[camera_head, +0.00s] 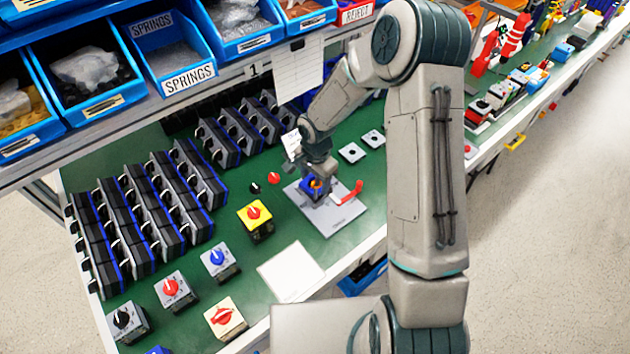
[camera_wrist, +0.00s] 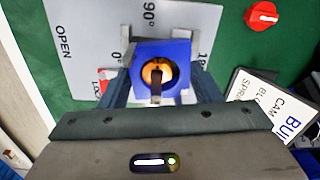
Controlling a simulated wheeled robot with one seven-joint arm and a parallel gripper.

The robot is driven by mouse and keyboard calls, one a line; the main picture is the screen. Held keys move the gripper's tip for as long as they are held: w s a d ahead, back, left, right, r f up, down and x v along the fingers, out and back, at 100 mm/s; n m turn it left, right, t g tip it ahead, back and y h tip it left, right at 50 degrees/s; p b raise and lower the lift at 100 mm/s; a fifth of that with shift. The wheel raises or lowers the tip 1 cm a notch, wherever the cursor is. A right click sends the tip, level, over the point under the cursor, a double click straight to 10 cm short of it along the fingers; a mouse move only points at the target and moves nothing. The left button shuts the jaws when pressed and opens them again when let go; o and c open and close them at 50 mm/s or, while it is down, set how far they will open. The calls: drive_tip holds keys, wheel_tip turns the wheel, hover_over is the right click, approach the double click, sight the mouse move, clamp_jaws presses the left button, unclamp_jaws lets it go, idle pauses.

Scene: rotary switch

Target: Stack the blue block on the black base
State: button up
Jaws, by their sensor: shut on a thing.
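My gripper (camera_head: 318,176) is at the grey fixture plate (camera_head: 343,214), with its fingers on either side of the blue block (camera_wrist: 182,52). In the wrist view my gripper (camera_wrist: 160,76) is shut on the block, which has a round hole showing an orange-yellow inside and a dark shaft in its middle. The plate (camera_wrist: 88,30) carries angle marks and the word OPEN. The black base is not clearly visible; the block and my fingers cover the middle of the fixture. I cannot tell whether the block touches anything below.
A red lever (camera_head: 350,193) sticks out at the fixture's right. A yellow switch (camera_head: 255,218) and a red knob (camera_head: 274,178) stand to its left. Several more switches and rows of black modules (camera_head: 140,235) fill the left. A white sheet (camera_head: 290,272) lies in front.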

drive_tip(key=r, duration=0.2)
drive_tip(key=r+m, duration=0.1)
drive_tip(key=r, duration=0.1)
drive_tip(key=r+m, duration=0.1)
drive_tip(key=r, duration=0.1)
drive_tip(key=shift+d+r, duration=0.2)
drive_tip(key=shift+d, duration=0.2)
idle(0.4)
drive_tip(key=shift+f, duration=0.2)
idle(0.3)
drive_tip(key=shift+f+b, duration=1.5)
drive_tip(key=shift+f, duration=0.15)
drive_tip(key=o, duration=1.1)
